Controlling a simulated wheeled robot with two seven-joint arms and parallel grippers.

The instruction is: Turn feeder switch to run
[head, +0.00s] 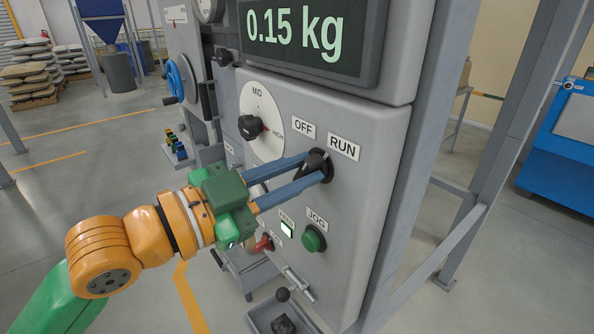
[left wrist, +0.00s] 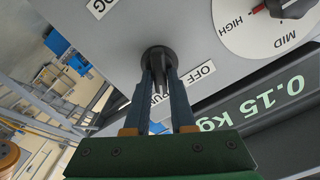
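The feeder switch (head: 317,160) is a black rotary knob on the grey panel, below the OFF label (head: 304,127) and the RUN label (head: 343,148). My left gripper (head: 318,168) reaches in from the left, its two blue fingers on either side of the knob's grip. The left wrist view shows the switch (left wrist: 158,56) between the fingertips (left wrist: 160,77), which appear closed on it. The fingers cover part of the knob, so I cannot tell which label it points to. My right gripper is not in view.
A dial knob (head: 250,127) with MID and HIGH marks is left of the switch. A display (head: 310,35) above reads 0.15 kg. A grey post (head: 495,150) stands right.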

